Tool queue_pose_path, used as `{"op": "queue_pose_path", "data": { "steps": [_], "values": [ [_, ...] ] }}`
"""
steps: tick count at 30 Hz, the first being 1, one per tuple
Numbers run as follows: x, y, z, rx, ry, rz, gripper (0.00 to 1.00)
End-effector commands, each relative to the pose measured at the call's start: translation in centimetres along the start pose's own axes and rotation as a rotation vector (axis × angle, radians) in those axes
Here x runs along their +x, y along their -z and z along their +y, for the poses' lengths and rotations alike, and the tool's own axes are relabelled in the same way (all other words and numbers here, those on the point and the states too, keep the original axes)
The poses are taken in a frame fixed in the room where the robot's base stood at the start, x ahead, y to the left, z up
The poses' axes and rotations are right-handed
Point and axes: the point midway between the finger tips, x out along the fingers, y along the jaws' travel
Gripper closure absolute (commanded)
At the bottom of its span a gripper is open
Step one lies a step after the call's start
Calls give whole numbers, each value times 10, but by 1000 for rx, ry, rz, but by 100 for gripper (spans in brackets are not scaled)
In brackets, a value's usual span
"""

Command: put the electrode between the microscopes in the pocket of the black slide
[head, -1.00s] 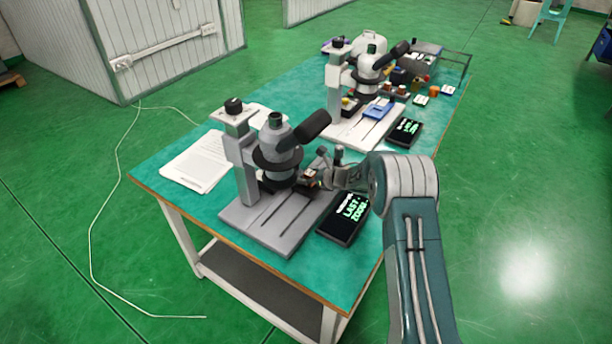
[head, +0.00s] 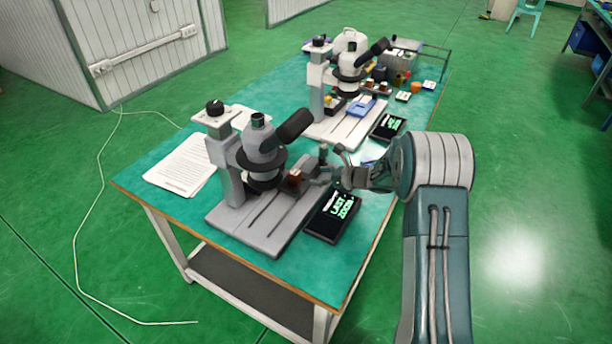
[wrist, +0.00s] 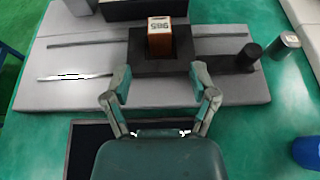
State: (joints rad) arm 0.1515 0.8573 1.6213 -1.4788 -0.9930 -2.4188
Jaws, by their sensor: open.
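The electrode, a copper-brown block with a white numbered top (wrist: 160,38), stands upright in the black slide (wrist: 205,64) in the wrist view. The slide lies across the grey base of the near microscope (head: 262,150). The electrode also shows small in the head view (head: 296,177). My gripper (wrist: 160,84) is open and empty, its two fingers apart on the near side of the slide. A gap lies between the fingertips and the electrode. In the head view my gripper (head: 322,167) is right of the electrode. The pocket's floor is hidden under the electrode.
A black display (head: 333,214) lies in front of the near base, under my gripper. The far microscope (head: 350,70) stands behind, with a blue slide (head: 361,107). Small blocks (head: 416,87) and boxes crowd the far end. Papers (head: 185,170) lie at left.

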Motion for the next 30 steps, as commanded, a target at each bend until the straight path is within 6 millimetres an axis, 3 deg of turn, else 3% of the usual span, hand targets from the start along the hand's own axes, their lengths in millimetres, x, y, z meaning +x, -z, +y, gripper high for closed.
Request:
{"op": "queue_pose_path", "data": {
  "steps": [9,11,14,18,22,26,30],
  "values": [
    [-14,-2,-1,8,7,0,25],
    [-17,-11,-4,36,36,2,25],
    [-32,-40,-14,158,147,2,25],
    [-68,-90,-27,446,368,-37,25],
    [-110,-126,-27,743,556,-124,25],
    [-155,-153,-15,1055,716,-248,25],
    [-204,-168,11,1405,856,-415,25]
  ]
}}
